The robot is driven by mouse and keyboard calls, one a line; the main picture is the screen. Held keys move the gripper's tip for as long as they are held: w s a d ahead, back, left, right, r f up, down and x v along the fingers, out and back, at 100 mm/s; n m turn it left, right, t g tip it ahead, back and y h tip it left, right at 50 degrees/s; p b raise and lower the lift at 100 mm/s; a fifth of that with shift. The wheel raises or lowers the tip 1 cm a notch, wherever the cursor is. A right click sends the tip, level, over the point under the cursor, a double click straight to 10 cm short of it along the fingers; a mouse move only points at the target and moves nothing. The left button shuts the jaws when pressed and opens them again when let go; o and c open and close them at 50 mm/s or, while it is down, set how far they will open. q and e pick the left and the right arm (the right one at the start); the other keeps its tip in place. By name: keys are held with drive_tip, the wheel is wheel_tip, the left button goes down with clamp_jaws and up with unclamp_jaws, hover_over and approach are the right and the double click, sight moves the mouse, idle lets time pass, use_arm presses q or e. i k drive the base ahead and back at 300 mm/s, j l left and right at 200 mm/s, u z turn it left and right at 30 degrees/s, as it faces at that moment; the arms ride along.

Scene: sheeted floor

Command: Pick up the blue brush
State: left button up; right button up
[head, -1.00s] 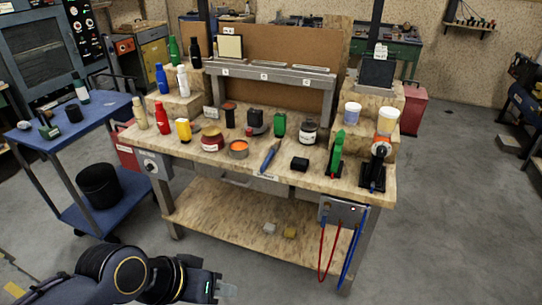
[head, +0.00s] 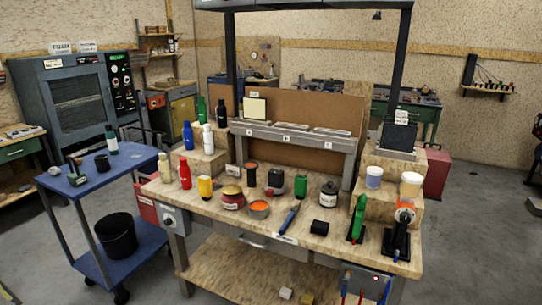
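A slim blue tool (head: 289,216), which looks like the blue brush, lies slanted near the front edge of the wooden workbench (head: 228,223). Its blue end points toward the back right and its other end toward the front edge, close to a white label (head: 285,239). It is too small to make out bristles. Nothing holds it. Neither of my grippers is in view.
Left of the tool stands an orange-filled tin (head: 258,210); right of it lies a black block (head: 319,228). Several bottles and jars stand behind. A green-handled tool (head: 357,218) stands at the right. A blue cart (head: 85,185) stands left of the bench.

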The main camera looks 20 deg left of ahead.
sight(282, 229)
drive_tip(key=i+j+z, duration=0.25)
drive_tip(key=i+j, duration=0.25)
drive_tip(key=i+j+z, duration=0.2)
drive_tip(key=i+j, duration=0.35)
drive_tip(key=j, duration=0.1)
